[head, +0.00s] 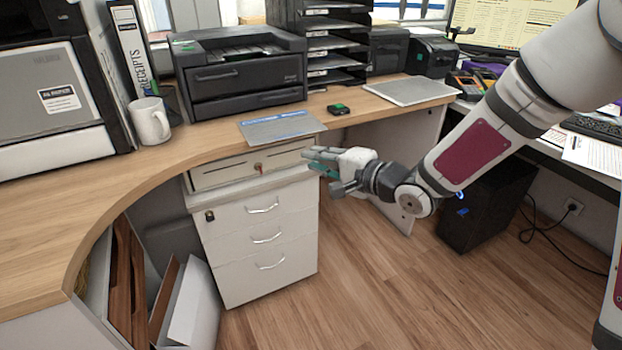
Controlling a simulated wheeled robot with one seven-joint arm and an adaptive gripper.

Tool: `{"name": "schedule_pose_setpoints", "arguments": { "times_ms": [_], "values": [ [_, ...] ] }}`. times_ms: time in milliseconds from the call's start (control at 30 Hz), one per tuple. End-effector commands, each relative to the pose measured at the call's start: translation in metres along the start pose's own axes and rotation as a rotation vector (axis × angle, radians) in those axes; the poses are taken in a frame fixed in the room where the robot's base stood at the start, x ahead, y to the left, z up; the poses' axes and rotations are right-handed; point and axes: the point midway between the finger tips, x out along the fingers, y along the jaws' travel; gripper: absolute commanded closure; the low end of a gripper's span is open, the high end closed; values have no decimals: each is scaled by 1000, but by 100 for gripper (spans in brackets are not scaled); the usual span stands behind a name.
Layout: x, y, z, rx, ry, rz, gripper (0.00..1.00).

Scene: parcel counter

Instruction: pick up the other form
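A flat grey form with a blue printed band (278,127) lies on the wooden counter, near its front edge above the drawer unit. My gripper (320,170) is in front of the counter edge, below and to the right of this form and apart from it. Its fingers look spread, with nothing visible between them. A pale flat sheet or pad (410,91) lies farther right on the counter; I cannot tell whether it is a form.
A small dark box with a green top (338,109) lies right of the form. A black printer (243,72) and letter trays (333,45) stand behind. A white mug (149,121) is at left. The white drawer unit (262,232) is under the counter edge.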

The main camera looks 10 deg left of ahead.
Motion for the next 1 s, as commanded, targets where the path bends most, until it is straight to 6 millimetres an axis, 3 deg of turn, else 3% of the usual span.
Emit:
{"name": "schedule_pose_setpoints", "arguments": {
  "times_ms": [267, 1000],
  "values": [
    [15, -2, -4, 9, -5, -10, 82],
    [87, -20, -32, 11, -4, -8, 82]
  ]
}}
